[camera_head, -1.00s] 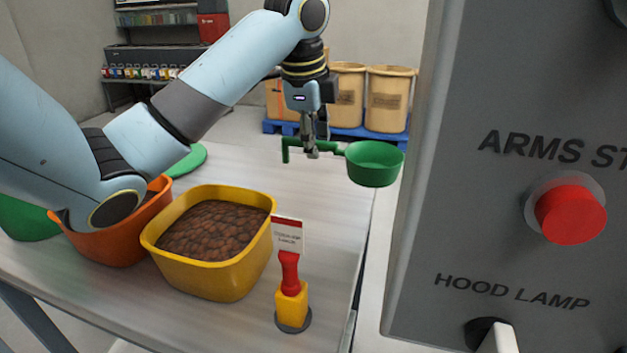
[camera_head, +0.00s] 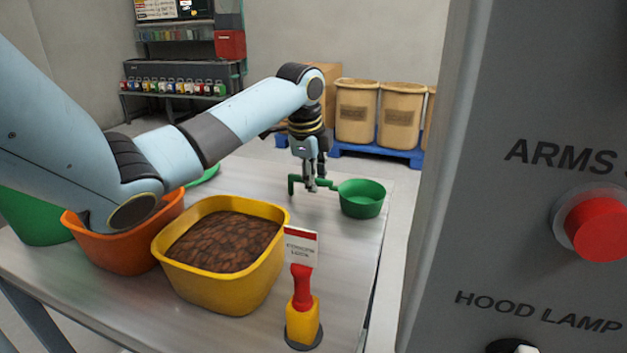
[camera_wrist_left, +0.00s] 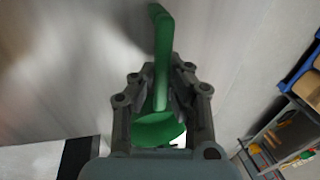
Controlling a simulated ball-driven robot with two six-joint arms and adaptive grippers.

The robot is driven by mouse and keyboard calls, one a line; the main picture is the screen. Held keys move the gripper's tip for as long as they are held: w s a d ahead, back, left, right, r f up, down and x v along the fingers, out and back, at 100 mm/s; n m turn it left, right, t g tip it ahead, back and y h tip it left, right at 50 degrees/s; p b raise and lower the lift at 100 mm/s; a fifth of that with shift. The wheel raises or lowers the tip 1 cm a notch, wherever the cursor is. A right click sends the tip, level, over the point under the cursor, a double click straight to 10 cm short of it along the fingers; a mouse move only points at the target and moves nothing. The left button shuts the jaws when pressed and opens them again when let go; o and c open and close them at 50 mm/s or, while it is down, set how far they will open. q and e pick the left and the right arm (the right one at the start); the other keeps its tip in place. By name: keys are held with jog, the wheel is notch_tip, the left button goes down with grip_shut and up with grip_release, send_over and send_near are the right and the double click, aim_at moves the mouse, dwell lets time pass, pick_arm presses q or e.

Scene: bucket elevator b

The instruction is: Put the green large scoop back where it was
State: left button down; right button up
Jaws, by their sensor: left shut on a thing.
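The green large scoop (camera_head: 362,199) has a round cup and a handle with a bent end. My left gripper (camera_head: 311,186) is shut on its handle, and the cup points to the right in the head view. The scoop is level at or just above the far right part of the table (camera_head: 345,245); I cannot tell whether it touches. In the left wrist view the scoop (camera_wrist_left: 160,50) runs between the fingers of the left gripper (camera_wrist_left: 158,85), with its cup partly hidden behind the gripper. My right gripper is not in view.
A yellow bin (camera_head: 215,287) of brown pellets, an orange bin (camera_head: 125,258) and a green bin (camera_head: 35,215) stand along the left. A red and yellow tool (camera_head: 302,300) with a sign stands at the front. A grey panel (camera_head: 500,220) blocks the right.

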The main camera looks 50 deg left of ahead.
pick_arm(q)
jog(key=shift+f, duration=0.1)
jog(key=c, duration=1.4)
grip_release()
jog(key=p+v, duration=0.1)
jog(key=v, duration=1.1)
jog(key=shift+r, duration=0.25)
